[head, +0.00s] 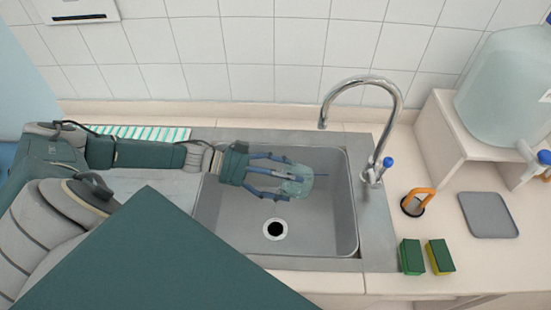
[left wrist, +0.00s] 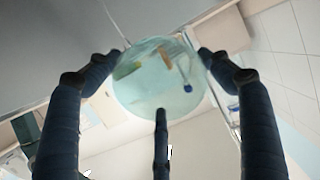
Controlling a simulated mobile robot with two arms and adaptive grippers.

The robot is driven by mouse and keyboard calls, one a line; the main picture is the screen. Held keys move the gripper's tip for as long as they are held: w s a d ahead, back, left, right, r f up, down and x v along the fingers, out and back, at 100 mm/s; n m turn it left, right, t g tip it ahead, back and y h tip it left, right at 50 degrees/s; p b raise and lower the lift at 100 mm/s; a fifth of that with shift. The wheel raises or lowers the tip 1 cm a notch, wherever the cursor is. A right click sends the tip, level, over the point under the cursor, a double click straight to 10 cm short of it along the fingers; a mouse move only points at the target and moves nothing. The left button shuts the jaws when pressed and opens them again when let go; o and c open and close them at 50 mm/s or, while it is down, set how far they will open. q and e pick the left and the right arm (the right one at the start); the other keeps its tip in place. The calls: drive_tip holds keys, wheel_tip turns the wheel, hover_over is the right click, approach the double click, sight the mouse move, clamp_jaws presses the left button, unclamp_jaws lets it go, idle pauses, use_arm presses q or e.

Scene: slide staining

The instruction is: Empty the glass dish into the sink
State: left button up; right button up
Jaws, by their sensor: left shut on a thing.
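The glass dish (head: 298,182) is pale, clear and greenish. My left gripper (head: 284,183) is shut on it and holds it over the sink (head: 325,215), above the basin's upper middle. In the left wrist view the dish (left wrist: 158,85) shows as a round disc between my dark fingers, one on each side and one below. The dish looks tilted in the head view. A thin blue line shows at its right side; I cannot tell what it is. I cannot tell whether liquid is in the dish. My right gripper is not in view.
The drain (head: 275,229) is below the dish. A tap (head: 377,130) arches at the sink's right. Two sponges (head: 412,257), an orange-handled item (head: 416,202), a grey mat (head: 488,215) and a large water container (head: 510,88) stand at the right. A striped cloth (head: 150,133) lies left.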

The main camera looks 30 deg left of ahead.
use_arm(q)
drive_tip(key=shift+s+a+f+t+h+b, duration=0.25)
drive_tip(key=shift+s+a+t+h+b, duration=0.35)
drive_tip(key=shift+b, duration=1.65)
drive_tip(key=shift+w+a+r+h+b, duration=0.1)
drive_tip(key=shift+a+r+h+b, duration=0.1)
drive_tip(key=shift+h+b, duration=0.1)
drive_tip(key=shift+r, duration=0.2)
drive_tip(key=shift+d+h+b, duration=0.2)
drive_tip(key=shift+h+b, duration=0.1)
drive_tip(key=shift+b, duration=0.1)
